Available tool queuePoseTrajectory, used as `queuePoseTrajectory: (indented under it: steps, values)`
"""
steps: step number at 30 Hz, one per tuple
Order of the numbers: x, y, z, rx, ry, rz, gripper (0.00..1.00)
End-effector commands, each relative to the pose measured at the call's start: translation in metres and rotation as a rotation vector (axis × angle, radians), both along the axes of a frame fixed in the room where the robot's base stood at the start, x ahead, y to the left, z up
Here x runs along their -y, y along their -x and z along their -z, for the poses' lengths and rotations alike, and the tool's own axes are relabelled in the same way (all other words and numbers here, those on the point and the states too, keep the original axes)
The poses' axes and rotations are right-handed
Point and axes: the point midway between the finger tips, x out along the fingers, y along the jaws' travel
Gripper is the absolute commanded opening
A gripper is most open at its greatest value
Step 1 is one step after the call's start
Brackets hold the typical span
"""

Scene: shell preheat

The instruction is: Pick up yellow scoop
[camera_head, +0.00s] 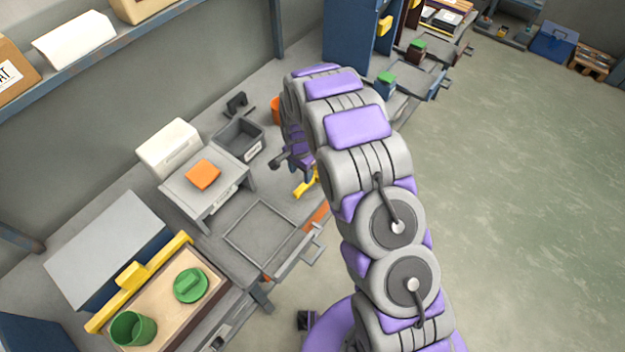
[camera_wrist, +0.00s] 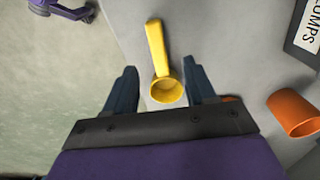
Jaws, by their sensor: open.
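The yellow scoop (camera_wrist: 156,52) lies on the grey bench top, its round bowl toward my gripper and its handle pointing away, up the wrist view. My gripper (camera_wrist: 163,82) is open, with one dark finger on each side of the scoop's bowl. Neither finger visibly touches the bowl. In the head view the scoop (camera_head: 306,184) shows in part beside my gripper (camera_head: 290,170), near the bench's front edge. My arm hides some of the bench around it.
An orange cup (camera_wrist: 294,113) lies right of the scoop. A labelled grey bin (camera_wrist: 305,35) stands beyond it; the bin also shows in the head view (camera_head: 240,138). A small grey stand with an orange block (camera_head: 203,175) is left. Open floor (camera_head: 520,200) lies right.

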Motion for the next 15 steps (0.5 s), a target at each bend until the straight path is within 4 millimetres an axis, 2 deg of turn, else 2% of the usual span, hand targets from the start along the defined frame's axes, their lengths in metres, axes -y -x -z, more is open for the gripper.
queuePoseTrajectory:
  steps: [3,6,15]
  values:
    - [0.001,0.001,0.027,-0.003,0.001,0.0,0.55]
    - [0.0,0.001,0.04,-0.003,0.002,-0.001,0.55]
    - [-0.001,0.0,0.063,-0.002,0.004,-0.001,0.55]
